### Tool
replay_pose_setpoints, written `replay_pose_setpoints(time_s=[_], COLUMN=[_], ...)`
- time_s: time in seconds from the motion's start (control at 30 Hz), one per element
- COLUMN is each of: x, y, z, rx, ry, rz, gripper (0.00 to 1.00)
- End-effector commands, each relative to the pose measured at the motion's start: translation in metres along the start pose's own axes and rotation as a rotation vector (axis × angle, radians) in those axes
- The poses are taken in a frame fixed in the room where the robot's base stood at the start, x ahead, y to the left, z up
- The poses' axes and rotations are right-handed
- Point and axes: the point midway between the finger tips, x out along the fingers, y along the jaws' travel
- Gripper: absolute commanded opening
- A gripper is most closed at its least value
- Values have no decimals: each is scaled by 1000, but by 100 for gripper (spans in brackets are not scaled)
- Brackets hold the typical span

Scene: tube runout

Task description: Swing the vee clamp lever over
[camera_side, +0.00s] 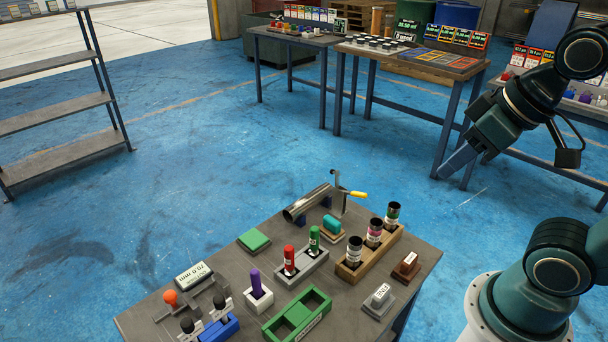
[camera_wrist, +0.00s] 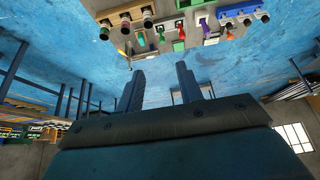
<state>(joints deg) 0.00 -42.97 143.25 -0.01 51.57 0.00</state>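The vee clamp (camera_side: 338,188) stands at the back edge of the near workbench, as a thin upright post. Its lever has a yellow handle (camera_side: 357,194) that points right, away from the tube. A shiny metal tube (camera_side: 305,206) lies on blue vee supports beside the post. My gripper (camera_side: 443,174) is in the air to the right of and beyond the bench, well apart from the clamp. In the wrist view its two fingers (camera_wrist: 160,80) are spread with nothing between them.
The workbench (camera_side: 225,265) carries a teal-topped block (camera_side: 331,225), a wooden rack (camera_side: 372,252) of dark-capped bottles, red and green markers in a grey holder (camera_side: 302,266), and a green tray (camera_side: 297,315). A display (camera_side: 193,276) stands at left. Other tables stand behind; blue floor lies between.

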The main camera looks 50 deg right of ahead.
Motion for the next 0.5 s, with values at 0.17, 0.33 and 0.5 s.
replay_pose_setpoints(time_s=[0.17,0.33,0.5], x=[0,2,8], y=[0,2,7], z=[-1,-9,-28], rx=[0,-1,-1], ry=[-1,-14,-43], rz=[1,5,15], gripper=[35,35,35])
